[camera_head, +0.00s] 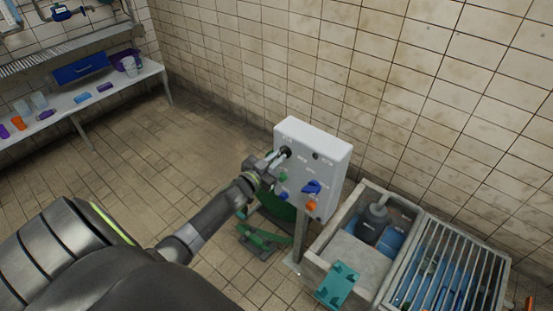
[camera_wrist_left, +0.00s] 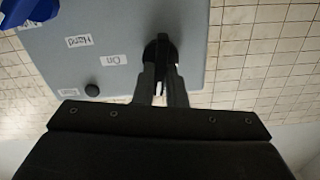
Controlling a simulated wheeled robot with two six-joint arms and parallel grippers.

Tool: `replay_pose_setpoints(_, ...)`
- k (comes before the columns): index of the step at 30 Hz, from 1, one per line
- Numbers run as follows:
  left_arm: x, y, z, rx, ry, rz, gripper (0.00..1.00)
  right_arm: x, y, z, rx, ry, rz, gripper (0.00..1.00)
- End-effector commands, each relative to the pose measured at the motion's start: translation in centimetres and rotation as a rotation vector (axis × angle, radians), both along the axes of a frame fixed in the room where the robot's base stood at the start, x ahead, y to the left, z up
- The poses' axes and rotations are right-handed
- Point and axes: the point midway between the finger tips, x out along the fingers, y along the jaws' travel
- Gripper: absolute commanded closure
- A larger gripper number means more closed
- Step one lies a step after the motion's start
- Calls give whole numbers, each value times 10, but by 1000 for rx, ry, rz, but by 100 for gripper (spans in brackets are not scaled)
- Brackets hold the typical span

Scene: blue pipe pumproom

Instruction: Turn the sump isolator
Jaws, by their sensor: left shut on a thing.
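The control panel (camera_head: 325,150) is a pale box on a post in front of the tiled wall. A black rotary knob (camera_head: 286,152) sits at its upper left; it also shows in the left wrist view (camera_wrist_left: 160,46), near an "On" label. I cannot read which control is marked as the sump isolator. My left gripper (camera_head: 273,161) reaches the panel from the left. Its two fingers (camera_wrist_left: 161,83) are shut on the black knob, one on each side, and hide part of it. My right gripper is not in view.
A blue knob (camera_head: 311,187) and an orange one (camera_head: 311,206) sit lower on the panel. A small black button (camera_wrist_left: 92,90) is near the gripped knob. An open sump with a pump (camera_head: 372,222) and a grating (camera_head: 450,268) lie right. A bench (camera_head: 90,105) stands far left.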

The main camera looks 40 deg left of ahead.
Motion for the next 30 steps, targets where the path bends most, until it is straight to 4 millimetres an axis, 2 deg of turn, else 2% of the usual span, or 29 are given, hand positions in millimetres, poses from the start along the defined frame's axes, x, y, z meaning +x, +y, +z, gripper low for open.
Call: replay_pose_setpoints(30,-1,-5,-5,954,-75,0,100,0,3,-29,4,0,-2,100)
